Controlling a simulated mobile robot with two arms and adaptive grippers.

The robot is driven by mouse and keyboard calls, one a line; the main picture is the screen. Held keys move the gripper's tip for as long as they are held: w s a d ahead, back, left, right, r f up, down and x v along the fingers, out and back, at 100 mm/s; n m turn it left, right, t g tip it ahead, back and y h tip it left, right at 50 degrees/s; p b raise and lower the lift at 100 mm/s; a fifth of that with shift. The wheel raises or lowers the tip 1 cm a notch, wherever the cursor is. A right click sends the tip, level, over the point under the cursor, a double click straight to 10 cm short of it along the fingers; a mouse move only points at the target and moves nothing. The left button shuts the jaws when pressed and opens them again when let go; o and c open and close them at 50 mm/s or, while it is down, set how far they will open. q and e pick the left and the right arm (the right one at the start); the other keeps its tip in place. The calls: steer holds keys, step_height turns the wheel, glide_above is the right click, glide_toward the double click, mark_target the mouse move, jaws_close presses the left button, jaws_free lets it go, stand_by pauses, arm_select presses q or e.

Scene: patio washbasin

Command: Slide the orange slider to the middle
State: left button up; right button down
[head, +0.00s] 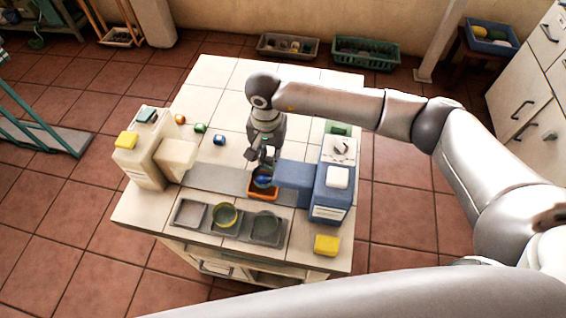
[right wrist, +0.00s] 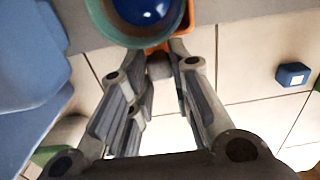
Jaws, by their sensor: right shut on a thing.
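The orange slider (head: 262,195) is a small square tray on a grey strip (head: 215,179) across the table top. It sits right of the strip's visible middle, beside the blue dispenser's spout. A greenish cup (right wrist: 98,22) with a blue ball (right wrist: 147,9) in it stands on the slider; the ball also shows in the head view (head: 263,181). My right gripper (head: 266,162) reaches down at the slider's far side. In the right wrist view its fingers (right wrist: 160,68) close on a small grey part at the slider's edge. My left gripper is out of view.
The blue dispenser (head: 333,190) stands close on the right and a cream dispenser (head: 145,165) on the left. A grey tray (head: 190,214) with bowls lies in front. Small coloured blocks (head: 219,140) lie behind left. A yellow sponge (head: 326,245) lies front right.

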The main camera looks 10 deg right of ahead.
steer(key=a+b, duration=0.1)
steer(key=w+a+b, duration=0.1)
steer(key=a+b, duration=0.1)
steer(key=w+a+b, duration=0.1)
steer(key=shift+a+f, duration=0.25)
steer(key=shift+a, duration=0.05)
steer(key=shift+w+a+r+b, duration=0.25)
steer(key=shift+a+b, duration=0.4)
steer(key=c, duration=1.3)
jaws_free()
step_height(320, 180, up, 12)
steer(key=shift+r, duration=0.1)
